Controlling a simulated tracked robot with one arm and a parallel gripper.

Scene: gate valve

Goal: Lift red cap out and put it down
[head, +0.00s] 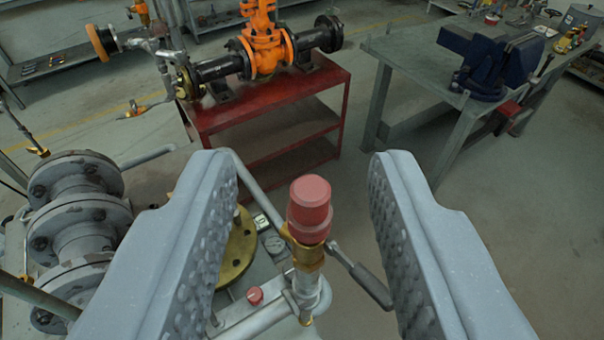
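The red cap (310,208) is a short red cylinder with a narrower top. It sits upright on a brass fitting (307,256) at the top of a thin grey pipe. My gripper (305,185) is open, with one studded grey finger on each side of the cap in the picture. Visible gaps separate both fingers from the cap, and nothing is held. How far the cap lies below the fingers is hard to tell.
A dark lever (362,277) sticks out right of the fitting. Grey flanges (78,215) stand at left, and a brass disc (238,247) lies behind the left finger. Beyond are a red cart (270,105) with an orange valve (265,42) and a workbench (420,60) with a blue vise (490,55).

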